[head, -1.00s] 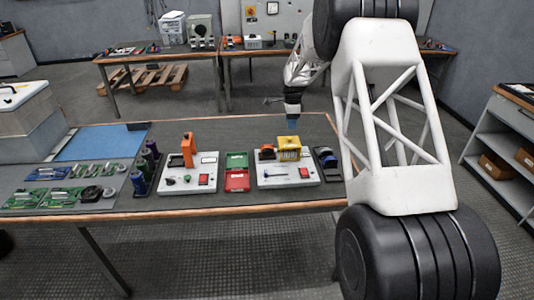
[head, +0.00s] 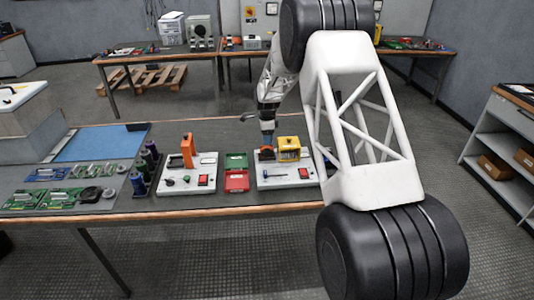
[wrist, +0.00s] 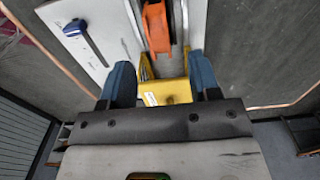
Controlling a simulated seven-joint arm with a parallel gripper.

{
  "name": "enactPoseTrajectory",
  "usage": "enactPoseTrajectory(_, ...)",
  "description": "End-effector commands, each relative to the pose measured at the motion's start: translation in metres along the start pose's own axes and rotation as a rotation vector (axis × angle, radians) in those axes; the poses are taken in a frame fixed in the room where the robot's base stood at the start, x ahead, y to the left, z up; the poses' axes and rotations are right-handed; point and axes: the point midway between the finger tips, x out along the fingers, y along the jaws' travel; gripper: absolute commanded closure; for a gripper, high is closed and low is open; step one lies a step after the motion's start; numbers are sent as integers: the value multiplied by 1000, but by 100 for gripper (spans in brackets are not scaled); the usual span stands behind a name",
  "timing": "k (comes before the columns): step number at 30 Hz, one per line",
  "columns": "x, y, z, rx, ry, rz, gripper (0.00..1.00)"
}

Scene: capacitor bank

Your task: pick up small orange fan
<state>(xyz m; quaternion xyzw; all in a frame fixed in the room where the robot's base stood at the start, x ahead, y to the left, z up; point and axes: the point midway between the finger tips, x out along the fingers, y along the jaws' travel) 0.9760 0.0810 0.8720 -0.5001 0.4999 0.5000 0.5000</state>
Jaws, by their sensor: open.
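In the wrist view the orange part (wrist: 156,27) is at the top centre, beyond the blue fingertips. My gripper (wrist: 162,75) is open, with the yellow block (wrist: 170,91) showing between its fingers. I cannot tell whether the fingers touch anything.
A taller orange piece (head: 188,150) stands on the left white board (head: 187,187). Green and red trays (head: 236,180) lie between the boards. Dark spools (head: 145,165) and green circuit boards (head: 48,198) are further left. The table's back middle is clear.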

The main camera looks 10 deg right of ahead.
Motion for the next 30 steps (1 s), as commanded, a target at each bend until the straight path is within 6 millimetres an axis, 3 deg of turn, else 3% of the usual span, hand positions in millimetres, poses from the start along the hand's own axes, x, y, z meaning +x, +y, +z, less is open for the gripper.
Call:
enactPoseTrajectory(9, 2, 0, 0, 0, 0, 1, 44)
enactPoseTrajectory(20, 26, 0, 0, 0, 0, 1, 44)
enactPoseTrajectory(30, 27, 0, 0, 0, 0, 1, 44)
